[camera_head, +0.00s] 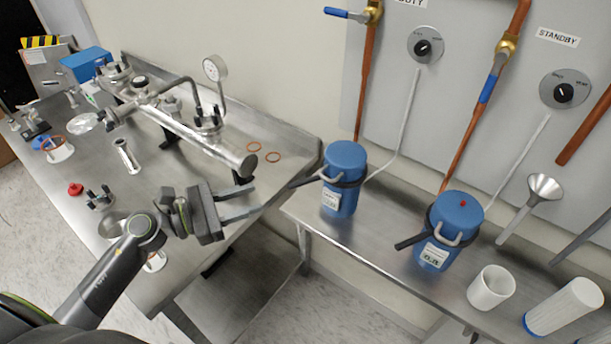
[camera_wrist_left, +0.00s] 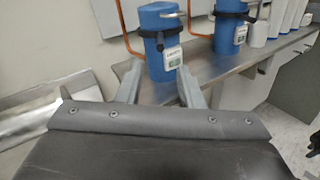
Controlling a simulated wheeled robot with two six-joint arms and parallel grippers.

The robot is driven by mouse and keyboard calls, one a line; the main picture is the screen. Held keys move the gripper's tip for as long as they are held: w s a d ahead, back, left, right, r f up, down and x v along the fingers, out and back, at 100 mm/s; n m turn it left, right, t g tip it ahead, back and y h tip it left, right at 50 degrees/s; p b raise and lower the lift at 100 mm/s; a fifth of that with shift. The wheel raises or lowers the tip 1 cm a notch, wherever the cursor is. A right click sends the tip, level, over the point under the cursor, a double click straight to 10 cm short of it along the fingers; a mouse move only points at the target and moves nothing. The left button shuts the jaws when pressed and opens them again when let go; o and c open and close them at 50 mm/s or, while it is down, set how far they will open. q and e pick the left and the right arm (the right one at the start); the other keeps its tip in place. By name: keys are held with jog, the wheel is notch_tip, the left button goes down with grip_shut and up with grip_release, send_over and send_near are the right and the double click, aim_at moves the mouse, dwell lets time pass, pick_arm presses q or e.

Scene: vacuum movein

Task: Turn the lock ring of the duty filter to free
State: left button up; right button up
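The duty filter (camera_head: 342,200) is the left blue canister on the steel shelf, under the partly cut-off DUTY sign. Its black lock ring (camera_head: 349,184) goes around the upper body, with a dark handle (camera_head: 303,183) sticking out to the left. My left gripper (camera_head: 257,198) is open and empty, left of the filter, with its fingers pointing at it and short of the handle. In the left wrist view the filter (camera_wrist_left: 158,62) stands beyond the two spread fingertips (camera_wrist_left: 159,72), and its lock ring (camera_wrist_left: 158,33) shows above them. My right gripper is not in view.
A second blue filter (camera_head: 457,215) with its own black ring stands to the right under the STANDBY sign. A white cup (camera_head: 491,288) and a white cartridge (camera_head: 566,305) are farther right. A steel bench (camera_head: 225,150) with a pipe assembly lies left. A gap separates bench and shelf.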

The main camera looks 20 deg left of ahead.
aim_at(298, 182)
pick_arm(q)
jog(key=p+x, duration=0.4)
jog(key=x, duration=0.7)
jog(key=shift+w+d+r, duration=0.1)
jog(key=shift+d+r, duration=0.1)
jog(key=shift+d, duration=0.05)
jog(key=shift+p+x, duration=0.3)
jog(key=shift+x, duration=0.55)
jog(key=shift+f, duration=0.15)
grip_shut()
